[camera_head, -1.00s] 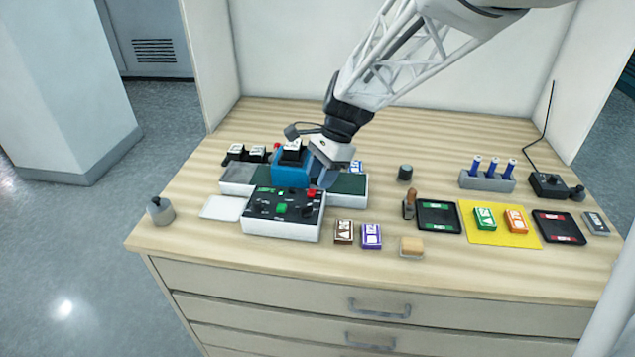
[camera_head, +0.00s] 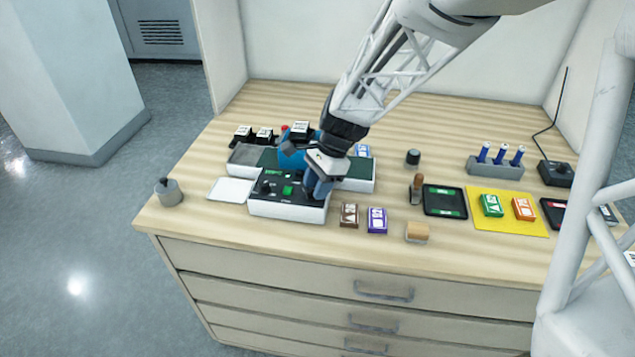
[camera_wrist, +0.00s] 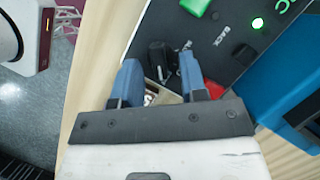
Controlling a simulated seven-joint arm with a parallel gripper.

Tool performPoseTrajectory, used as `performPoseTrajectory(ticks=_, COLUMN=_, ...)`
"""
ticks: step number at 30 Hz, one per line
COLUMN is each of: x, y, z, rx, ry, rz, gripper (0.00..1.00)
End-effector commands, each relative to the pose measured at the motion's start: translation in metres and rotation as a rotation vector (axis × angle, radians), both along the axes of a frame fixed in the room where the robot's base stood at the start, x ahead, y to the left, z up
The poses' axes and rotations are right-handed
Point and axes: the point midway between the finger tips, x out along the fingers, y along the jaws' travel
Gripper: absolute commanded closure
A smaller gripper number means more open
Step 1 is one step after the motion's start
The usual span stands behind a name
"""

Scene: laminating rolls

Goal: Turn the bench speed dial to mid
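The control box (camera_head: 288,211) has a dark top face and stands at the left of the bench. My gripper (camera_head: 316,190) reaches down over its right end. In the wrist view, a black knob (camera_wrist: 161,58) on the panel lies between the two blue fingertips (camera_wrist: 159,66). The fingers are apart, and I cannot tell whether they touch the knob. The red button (camera_wrist: 213,89) is partly hidden beside the right finger.
Behind the box is the blue and grey laminator (camera_head: 291,158). A white pad (camera_head: 231,190) lies to its left. A brown card pack (camera_head: 349,215) and a purple one (camera_head: 377,221) lie close to its right. The front strip of bench is clear.

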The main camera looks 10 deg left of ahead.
Motion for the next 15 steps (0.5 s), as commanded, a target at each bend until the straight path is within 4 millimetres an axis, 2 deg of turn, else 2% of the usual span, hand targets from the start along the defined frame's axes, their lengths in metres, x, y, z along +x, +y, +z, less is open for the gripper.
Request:
performPoseTrajectory(ticks=9, x=-0.0004, y=0.0006, z=-0.0014, rx=0.000, ry=0.000, rz=0.000, gripper=0.61)
performPoseTrajectory(ticks=11, x=-0.0004, y=0.0006, z=-0.0014, rx=0.000, ry=0.000, rz=0.000, gripper=0.68)
performPoseTrajectory(ticks=15, x=-0.0004, y=0.0006, z=-0.0013, rx=0.000, ry=0.000, rz=0.000, gripper=0.90)
